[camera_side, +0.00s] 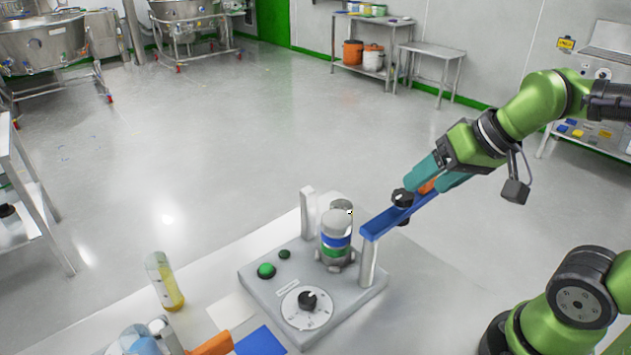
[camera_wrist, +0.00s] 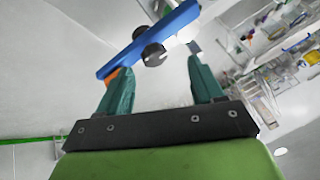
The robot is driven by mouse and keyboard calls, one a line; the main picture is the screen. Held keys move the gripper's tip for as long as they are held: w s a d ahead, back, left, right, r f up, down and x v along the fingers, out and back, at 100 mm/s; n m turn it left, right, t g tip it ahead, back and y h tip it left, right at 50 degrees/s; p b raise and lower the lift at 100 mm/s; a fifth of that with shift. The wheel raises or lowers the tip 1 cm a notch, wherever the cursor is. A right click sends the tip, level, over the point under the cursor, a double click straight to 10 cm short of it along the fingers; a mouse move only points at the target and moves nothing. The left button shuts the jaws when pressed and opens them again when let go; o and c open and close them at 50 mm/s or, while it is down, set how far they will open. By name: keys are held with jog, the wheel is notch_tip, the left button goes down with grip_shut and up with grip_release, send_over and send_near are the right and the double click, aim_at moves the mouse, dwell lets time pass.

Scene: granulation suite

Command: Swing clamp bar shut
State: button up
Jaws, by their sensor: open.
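The blue clamp bar (camera_side: 385,221) is swung open. It reaches from the top of a short metal post (camera_side: 367,264) up and right, away from the machine. A black knob (camera_side: 403,197) sits on the bar, and an orange part (camera_side: 428,186) shows near its outer end. My gripper (camera_side: 424,183) has its teal fingers open at the bar's outer part. In the wrist view the blue bar (camera_wrist: 172,27) crosses beyond the open fingertips (camera_wrist: 159,66), with the black knob between them. The orange part (camera_wrist: 113,74) is by the left finger. Contact cannot be told.
The grey machine base (camera_side: 262,292) carries a dial (camera_side: 307,303), green buttons (camera_side: 266,270) and an upright cylinder with blue and green bands (camera_side: 336,240). A second post (camera_side: 307,212) stands behind it. A yellow-filled tube (camera_side: 165,282) and bottles (camera_side: 146,340) stand left.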

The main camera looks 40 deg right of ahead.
jog(key=w+d+r+m+g, duration=0.1)
jog(key=w+d+r+m, duration=0.1)
jog(key=w+d+r+m+g+h, duration=0.1)
jog(key=w+d+r+m+g, duration=0.1)
jog(key=w+d+r, duration=0.1)
jog(key=shift+w+d+m, duration=0.25)
jog(key=shift+d+m, duration=0.05)
jog(key=shift+m, duration=0.1)
jog(key=c, duration=0.4)
notch_tip(320, 180, up, 5)
jog(key=d+m+g, duration=0.3)
jog(key=m+g, duration=0.1)
jog(key=m, duration=0.5)
jog(key=shift+h, duration=0.3)
jog(key=f, duration=1.5)
jog(key=shift+s+a+f, duration=0.2)
jog(key=shift+a+f, duration=0.05)
jog(key=shift+f, duration=0.1)
jog(key=shift+c, duration=0.2)
grip_shut()
